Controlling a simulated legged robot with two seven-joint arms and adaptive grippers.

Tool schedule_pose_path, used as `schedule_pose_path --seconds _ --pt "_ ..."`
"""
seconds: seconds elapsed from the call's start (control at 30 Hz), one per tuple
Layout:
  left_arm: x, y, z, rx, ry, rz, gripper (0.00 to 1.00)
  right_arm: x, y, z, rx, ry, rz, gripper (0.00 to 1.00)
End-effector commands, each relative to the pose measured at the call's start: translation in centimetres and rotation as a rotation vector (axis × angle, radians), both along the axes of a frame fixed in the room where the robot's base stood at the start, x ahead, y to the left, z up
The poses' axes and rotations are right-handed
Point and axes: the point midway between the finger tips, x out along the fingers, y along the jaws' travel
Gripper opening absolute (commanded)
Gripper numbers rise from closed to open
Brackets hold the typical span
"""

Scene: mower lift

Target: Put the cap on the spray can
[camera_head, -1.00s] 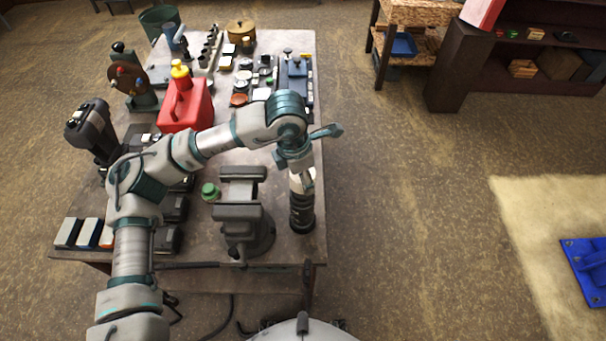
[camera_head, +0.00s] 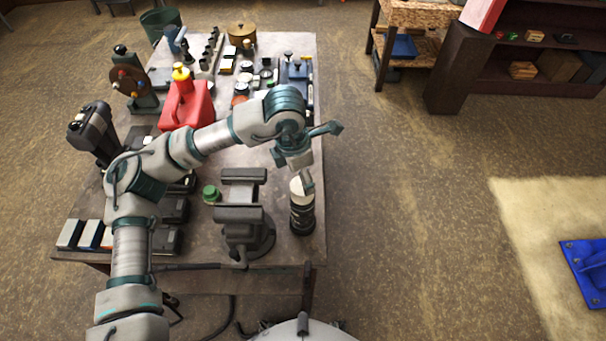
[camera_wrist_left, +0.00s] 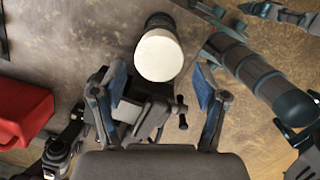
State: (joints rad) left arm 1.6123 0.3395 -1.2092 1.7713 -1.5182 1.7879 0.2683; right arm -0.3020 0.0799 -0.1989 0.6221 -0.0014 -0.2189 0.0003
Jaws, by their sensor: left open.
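The spray can (camera_head: 302,218) is a dark cylinder standing upright near the table's right edge, beside the vise. A white cap (camera_head: 299,188) sits on its top and looks level. In the left wrist view the cap (camera_wrist_left: 159,55) is a white disc covering most of the can's top, with the dark can body (camera_wrist_left: 160,20) behind it. I cannot tell whether the cap is fully pressed down. My left gripper (camera_head: 307,178) is just above the cap. In the left wrist view its two blue-padded fingers (camera_wrist_left: 160,87) are spread apart with nothing between them. My right gripper is not identifiable.
A grey bench vise (camera_head: 242,213) stands just left of the can, with a small green item (camera_head: 211,194) beside it. A red jug (camera_head: 187,107) and many small tools crowd the table's back.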

Motion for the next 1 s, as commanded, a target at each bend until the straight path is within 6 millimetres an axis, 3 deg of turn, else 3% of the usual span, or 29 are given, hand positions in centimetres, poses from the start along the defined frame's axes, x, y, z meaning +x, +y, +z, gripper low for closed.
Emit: schedule_pose_path --seconds 1.0 --pt "-0.5 1.2 8.9 0.0 -0.001 0.0 0.73 0.5 0.0 4.8 0.0 -0.007 0.0 0.0"
